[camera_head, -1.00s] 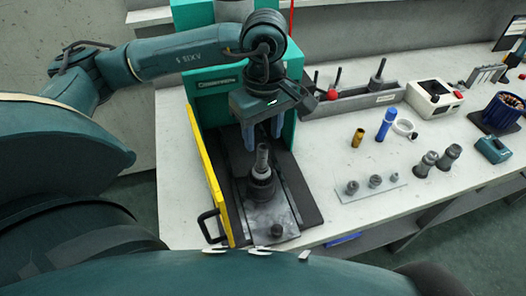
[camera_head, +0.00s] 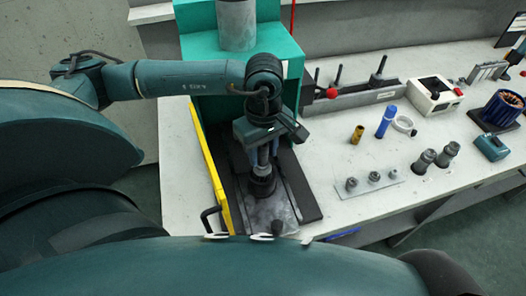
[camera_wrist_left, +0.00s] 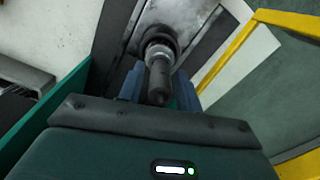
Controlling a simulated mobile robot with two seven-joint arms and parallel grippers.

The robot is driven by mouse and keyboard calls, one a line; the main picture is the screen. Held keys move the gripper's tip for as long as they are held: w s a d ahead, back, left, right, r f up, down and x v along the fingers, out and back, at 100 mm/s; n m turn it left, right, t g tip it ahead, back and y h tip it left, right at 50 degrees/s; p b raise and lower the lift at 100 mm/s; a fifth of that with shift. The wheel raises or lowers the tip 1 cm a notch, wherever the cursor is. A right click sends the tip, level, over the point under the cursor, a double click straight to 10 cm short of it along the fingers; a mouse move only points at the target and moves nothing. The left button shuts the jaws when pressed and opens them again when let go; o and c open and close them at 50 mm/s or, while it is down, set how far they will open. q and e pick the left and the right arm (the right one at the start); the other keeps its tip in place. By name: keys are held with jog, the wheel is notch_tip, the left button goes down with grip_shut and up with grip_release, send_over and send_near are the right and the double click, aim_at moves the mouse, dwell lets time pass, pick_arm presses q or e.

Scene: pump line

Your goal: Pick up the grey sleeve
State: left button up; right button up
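A grey upright cylindrical piece, which looks like the grey sleeve (camera_head: 262,170), stands in a dark round holder (camera_head: 262,187) on the press bed. It also shows in the left wrist view (camera_wrist_left: 159,78), end-on, with a paler collar lower down. My left gripper (camera_head: 263,158) is above the holder, pointing down. Its two blue fingers stand on either side of the piece's upper part. In the left wrist view the fingers (camera_wrist_left: 159,86) look apart, and I see no clear grip on it. The gripper hides the top of the piece in the head view. My right gripper is out of view.
The green press housing (camera_head: 290,40) rises behind, and a yellow guard (camera_head: 211,172) stands at the left. To the right are a brass sleeve (camera_head: 357,134), a blue cylinder (camera_head: 386,121), two grey collared parts (camera_head: 424,160) and a plate of small fittings (camera_head: 366,186).

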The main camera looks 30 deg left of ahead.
pick_arm(q)
jog(key=c, duration=0.5)
jog(key=shift+c, duration=0.2)
notch_tip(320, 180, up, 18)
jog(key=shift+p, duration=0.45)
